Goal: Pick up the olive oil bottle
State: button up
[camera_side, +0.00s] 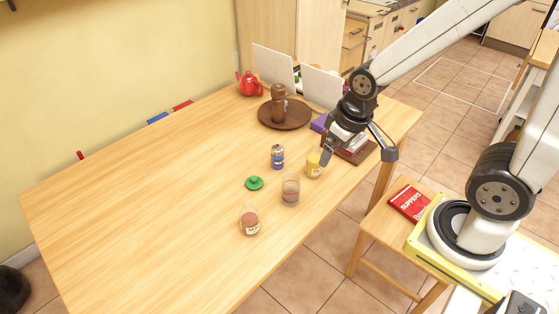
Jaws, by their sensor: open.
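No bottle in view is clearly readable as olive oil. A small yellow container (314,165) stands on the wooden table near its right edge; I cannot tell whether it is the olive oil bottle. My gripper (358,152) is open, with its fingers spread wide above the table's right side. Its left finger appears close beside the yellow container in the picture; whether they touch is unclear. Nothing shows held between the fingers. A dark red-brown tray or box (359,156) lies beneath and behind the gripper, partly hidden by it.
On the table (150,200) stand a blue can (278,157), a glass (290,188), a labelled jar (249,221) and a green lid-like piece (254,183). A brown mill (279,103) stands on a round tray (298,121), near a red teapot (249,86). The table's left half is clear.

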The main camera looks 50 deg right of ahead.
jog(key=w+d+r+m+t+y, duration=0.15)
jog(key=w+d+m+y, duration=0.45)
jog(key=d+m, duration=0.6)
jog(key=w+d+r+m+t+y, duration=0.1)
jog(key=w+d+m+t+y, duration=0.1)
jog(key=w+d+m+y, duration=0.7)
jog(key=m+h, duration=0.3)
send_near(315, 160)
jog(key=shift+w+a+f, duration=0.25)
jog(key=shift+w+f, duration=0.75)
jog(key=shift+f, duration=0.45)
jog(key=shift+a, duration=0.1)
jog(key=shift+x, duration=1.25)
jog(key=shift+a+f, duration=0.1)
